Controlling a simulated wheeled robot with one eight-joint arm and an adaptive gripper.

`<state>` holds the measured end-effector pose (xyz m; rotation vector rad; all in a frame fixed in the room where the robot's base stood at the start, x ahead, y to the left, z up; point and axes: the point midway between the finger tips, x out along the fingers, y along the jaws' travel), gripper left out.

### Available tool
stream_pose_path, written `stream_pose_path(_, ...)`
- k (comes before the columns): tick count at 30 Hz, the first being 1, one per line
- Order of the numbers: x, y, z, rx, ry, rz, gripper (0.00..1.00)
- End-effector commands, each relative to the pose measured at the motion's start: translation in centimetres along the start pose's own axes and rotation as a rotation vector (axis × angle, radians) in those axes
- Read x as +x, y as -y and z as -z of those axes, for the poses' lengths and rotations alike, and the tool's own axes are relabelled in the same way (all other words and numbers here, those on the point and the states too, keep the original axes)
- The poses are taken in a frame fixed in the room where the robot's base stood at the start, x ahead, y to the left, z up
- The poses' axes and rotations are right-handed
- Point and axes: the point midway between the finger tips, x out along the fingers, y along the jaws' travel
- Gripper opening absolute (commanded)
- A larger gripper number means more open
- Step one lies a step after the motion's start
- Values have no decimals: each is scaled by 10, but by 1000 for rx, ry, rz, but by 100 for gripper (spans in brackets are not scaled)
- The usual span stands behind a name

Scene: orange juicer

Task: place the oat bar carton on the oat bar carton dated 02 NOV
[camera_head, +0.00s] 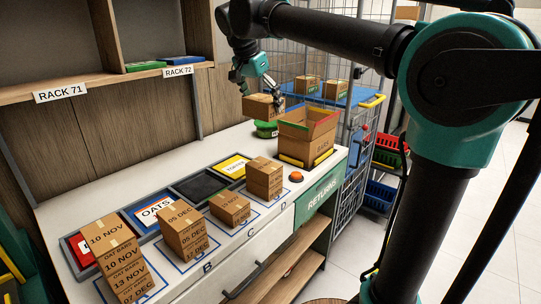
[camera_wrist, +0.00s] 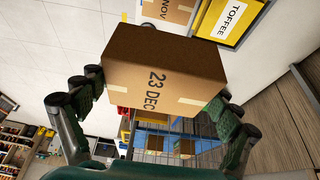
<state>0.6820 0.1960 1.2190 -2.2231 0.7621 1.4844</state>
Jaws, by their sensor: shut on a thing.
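My gripper (camera_head: 258,88) is shut on a brown carton (camera_head: 263,107), held in the air above the far end of the counter. In the wrist view the held carton (camera_wrist: 165,78) reads 23 DEC, between the two fingers of my gripper (camera_wrist: 160,92). Cartons stand on the counter's front spots: a stack with 10 NOV on top (camera_head: 110,236), a 05 DEC stack (camera_head: 183,228), a low carton (camera_head: 230,208) and a taller stack (camera_head: 264,180). A carton reading NOV (camera_wrist: 168,10) shows behind the held one, its day hidden. I cannot make out an 02 NOV label.
An open box with coloured flaps (camera_head: 306,140) and a green object (camera_head: 266,129) stand near the held carton. OATS (camera_head: 154,209) and TOFFEE (camera_head: 232,166) signs line the counter. A wire cage (camera_head: 348,120) stands behind.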

Motion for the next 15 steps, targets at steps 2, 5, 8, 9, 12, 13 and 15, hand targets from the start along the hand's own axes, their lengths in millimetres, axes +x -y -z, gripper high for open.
stream_pose_path(2,19,0,-8,1,0,0,54)
stream_pose_path(5,42,0,-17,1,0,0,54)
stream_pose_path(8,64,0,-26,1,0,0,54)
stream_pose_path(9,73,0,-30,1,0,-1,54)
stream_pose_path(12,93,0,-38,2,0,-1,54)
stream_pose_path(13,98,0,-40,1,0,-1,54)
stream_pose_path(15,108,0,-44,1,0,-1,54)
